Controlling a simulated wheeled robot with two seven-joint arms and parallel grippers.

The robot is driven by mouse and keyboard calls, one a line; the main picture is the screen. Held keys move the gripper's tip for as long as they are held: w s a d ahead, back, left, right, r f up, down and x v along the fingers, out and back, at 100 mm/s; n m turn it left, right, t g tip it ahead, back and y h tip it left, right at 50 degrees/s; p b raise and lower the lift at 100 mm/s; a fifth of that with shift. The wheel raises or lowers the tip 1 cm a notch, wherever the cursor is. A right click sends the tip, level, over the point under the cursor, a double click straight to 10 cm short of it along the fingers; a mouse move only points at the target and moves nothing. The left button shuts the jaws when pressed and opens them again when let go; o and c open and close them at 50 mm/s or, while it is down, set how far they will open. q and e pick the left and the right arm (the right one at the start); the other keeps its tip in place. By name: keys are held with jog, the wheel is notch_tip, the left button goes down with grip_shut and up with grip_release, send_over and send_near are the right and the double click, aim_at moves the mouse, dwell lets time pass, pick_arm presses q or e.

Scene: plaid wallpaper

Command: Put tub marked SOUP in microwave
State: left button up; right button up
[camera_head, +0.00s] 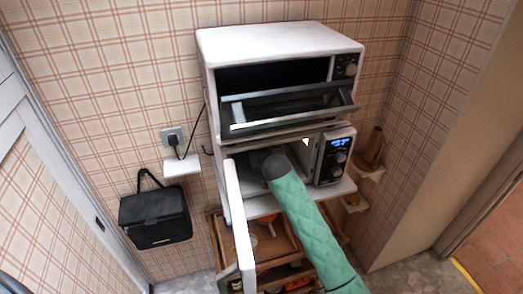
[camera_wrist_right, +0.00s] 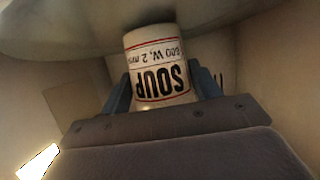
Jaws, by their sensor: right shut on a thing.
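The microwave (camera_head: 340,155) is the lower of two stacked appliances; its door (camera_head: 238,215) stands open to the left. My right arm in a green sleeve reaches into its cavity, and the gripper end is hidden there in the head view. In the right wrist view the white tub marked SOUP (camera_wrist_right: 158,65) sits between the fingers of my right gripper (camera_wrist_right: 162,92), which is shut on it. Its lettering appears upside down. The tub's far end meets a pale rounded surface (camera_wrist_right: 70,30) in the picture; I cannot tell if they touch. My left gripper is not in view.
A white oven (camera_head: 275,45) with its dark glass door (camera_head: 290,108) tilted open stands above the microwave. A wooden cart (camera_head: 275,245) with items is below. A black bag (camera_head: 155,218) hangs left, and a small shelf with a brown holder (camera_head: 372,150) is right.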

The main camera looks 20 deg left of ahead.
jog(key=shift+f, duration=0.15)
jog(key=o, duration=1.2)
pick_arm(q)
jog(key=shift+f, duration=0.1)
pick_arm(e)
jog(key=shift+s+d+b, duration=0.25)
jog(key=shift+s+b, duration=0.15)
jog(key=shift+b, duration=0.05)
jog(key=b+v, duration=0.2)
jog(key=v, duration=0.3)
jog(key=shift+b, duration=0.3)
jog(key=shift+s+d+r, duration=0.3)
jog(key=shift+s, duration=0.25)
jog(key=shift+s+d+r+b, duration=0.1)
jog(key=shift+s+r+b, duration=0.1)
jog(key=shift+b, duration=0.1)
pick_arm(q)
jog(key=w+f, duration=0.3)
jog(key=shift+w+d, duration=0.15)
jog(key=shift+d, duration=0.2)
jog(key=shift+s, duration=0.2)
